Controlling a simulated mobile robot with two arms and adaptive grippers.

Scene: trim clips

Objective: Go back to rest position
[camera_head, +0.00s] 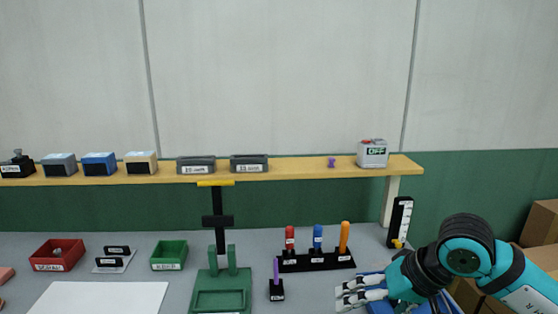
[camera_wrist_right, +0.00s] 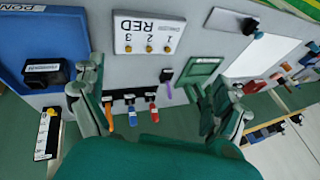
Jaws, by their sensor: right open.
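My right gripper (camera_head: 352,293) is at the lower right of the head view, above the right end of the grey bench. In the right wrist view its two fingers stand wide apart, with nothing held between them (camera_wrist_right: 152,92). A blue tray (camera_head: 377,279) lies partly hidden under the gripper. In the right wrist view this tray (camera_wrist_right: 18,65) holds a black part (camera_wrist_right: 45,72). A white box marked RED (camera_wrist_right: 148,33) stands beside the tray. My left gripper is in neither view.
A black rack (camera_head: 318,263) holds red, blue and orange markers left of my gripper. A green fixture (camera_head: 221,296), a purple pen in a stand (camera_head: 276,291) and an upright black-and-white gauge (camera_head: 399,222) are near. A shelf (camera_head: 300,168) spans the back. Cardboard boxes (camera_head: 541,223) stand at right.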

